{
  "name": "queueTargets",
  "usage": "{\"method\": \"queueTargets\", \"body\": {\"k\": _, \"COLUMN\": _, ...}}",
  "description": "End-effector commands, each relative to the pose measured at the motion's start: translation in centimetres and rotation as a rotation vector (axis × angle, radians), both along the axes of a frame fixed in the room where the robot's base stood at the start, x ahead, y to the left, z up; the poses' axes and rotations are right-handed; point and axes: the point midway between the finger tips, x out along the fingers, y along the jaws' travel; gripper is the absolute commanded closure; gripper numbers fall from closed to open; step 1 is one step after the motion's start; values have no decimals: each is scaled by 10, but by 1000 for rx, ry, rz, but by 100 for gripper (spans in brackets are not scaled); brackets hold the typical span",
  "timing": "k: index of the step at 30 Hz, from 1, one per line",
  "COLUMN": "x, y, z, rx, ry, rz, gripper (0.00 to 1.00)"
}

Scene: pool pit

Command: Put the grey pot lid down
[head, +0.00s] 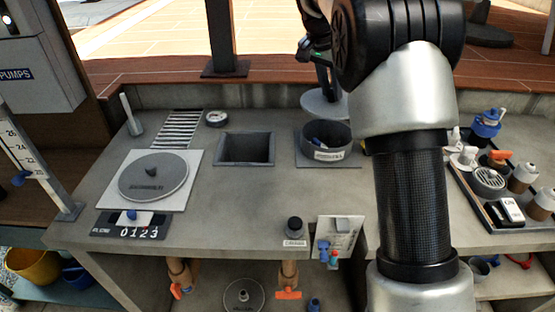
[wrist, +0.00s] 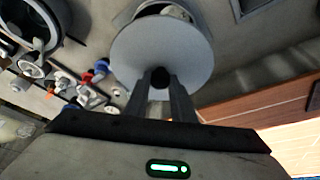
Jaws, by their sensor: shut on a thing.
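The grey pot lid (head: 318,106) is a flat round disc with a dark knob. My gripper (wrist: 160,82) is shut on the knob, which shows between the two fingers in the wrist view. The lid (wrist: 160,45) hangs in the air, and in the head view it appears just beyond the dark round pot (head: 327,150). The pot is open, has a white label on its front and holds something blue and white. In the wrist view the lid hides most of a round opening (wrist: 165,8), which looks like the pot. My arm covers the counter right of the pot.
A square sink hole (head: 245,149) lies left of the pot. A round grey plate (head: 153,178) lies on a white board further left. A tray (head: 490,218) of bottles and small parts stands at the right. The counter's middle front (head: 240,200) is bare.

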Motion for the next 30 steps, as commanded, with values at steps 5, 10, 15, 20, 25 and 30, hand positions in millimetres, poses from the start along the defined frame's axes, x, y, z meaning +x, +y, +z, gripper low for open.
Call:
{"method": "queueTargets", "body": {"k": 5, "x": -15, "y": 24, "z": -2, "rx": 2, "ry": 2, "rz": 126, "gripper": 100}}
{"method": "queueTargets", "body": {"k": 10, "x": -54, "y": 75, "z": -14, "rx": 1, "ry": 3, "rz": 382, "gripper": 100}}
{"method": "queueTargets", "body": {"k": 15, "x": -112, "y": 132, "z": -25, "rx": 1, "ry": 1, "rz": 676, "gripper": 100}}
{"method": "queueTargets", "body": {"k": 20, "x": -170, "y": 170, "z": -33, "rx": 0, "ry": 1, "rz": 913, "gripper": 100}}
{"method": "queueTargets", "body": {"k": 25, "x": -217, "y": 191, "z": -40, "rx": 0, "ry": -1, "rz": 1083, "gripper": 100}}
{"method": "queueTargets", "body": {"k": 30, "x": -238, "y": 199, "z": -49, "rx": 0, "ry": -1, "rz": 1159, "gripper": 100}}
